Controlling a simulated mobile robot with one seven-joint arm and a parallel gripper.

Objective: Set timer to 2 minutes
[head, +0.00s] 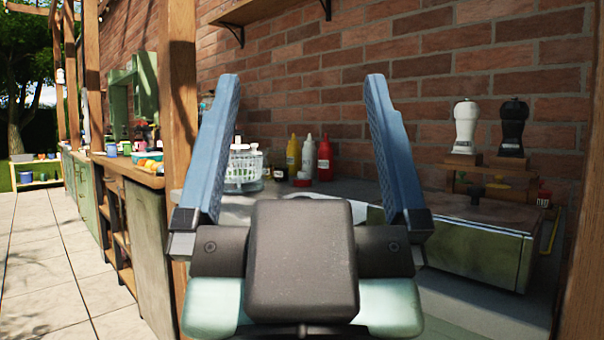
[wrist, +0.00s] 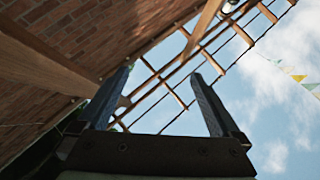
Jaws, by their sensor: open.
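My gripper (head: 298,150) fills the middle of the head view, with its two blue fingers pointing up, spread wide and empty. It also shows in the wrist view (wrist: 160,95), open against the sky and roof beams. I cannot make out a timer in either view. Part of the counter behind the gripper is hidden by its fingers and body.
Behind my gripper, a counter along the brick wall (head: 440,70) holds a white caddy (head: 245,165), a yellow bottle (head: 293,155), a white bottle (head: 308,157) and a red bottle (head: 324,160). A white mill (head: 465,128) and black mill (head: 512,128) stand right. Tiled floor (head: 50,260) is clear at left.

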